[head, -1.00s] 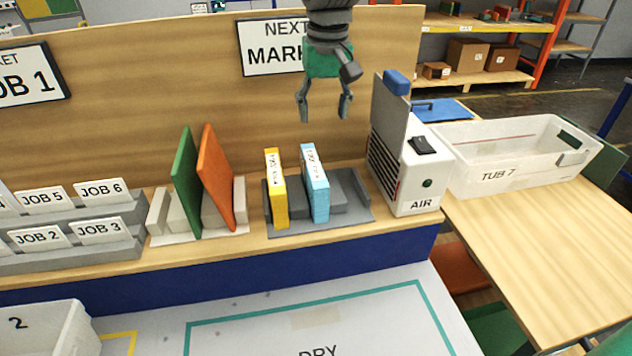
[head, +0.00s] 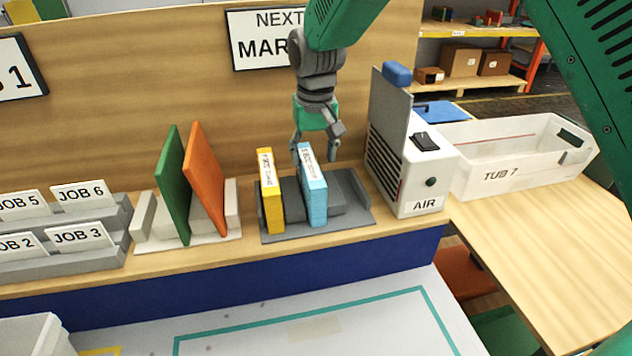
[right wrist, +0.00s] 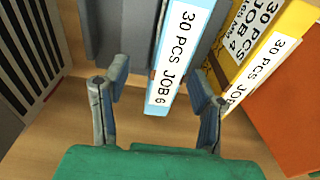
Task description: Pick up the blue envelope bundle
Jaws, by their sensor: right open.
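The blue envelope bundle (head: 314,199) stands upright in a grey rack (head: 345,230) on the bench. In the right wrist view the blue bundle (right wrist: 182,58) has a white label reading "30 PCS JOB 6". My right gripper (head: 315,156) is open, pointing down at the bundle's upper far end. In the right wrist view its fingers (right wrist: 158,82) are on either side of the bundle, with gaps visible; how low they reach is unclear. My left gripper is not in view.
A yellow bundle (head: 270,196) stands left of the blue one in the same rack. Green (head: 172,184) and orange (head: 204,178) boards lean further left. The white AIR box (head: 415,182) stands close on the right, with a wooden panel (head: 160,75) behind.

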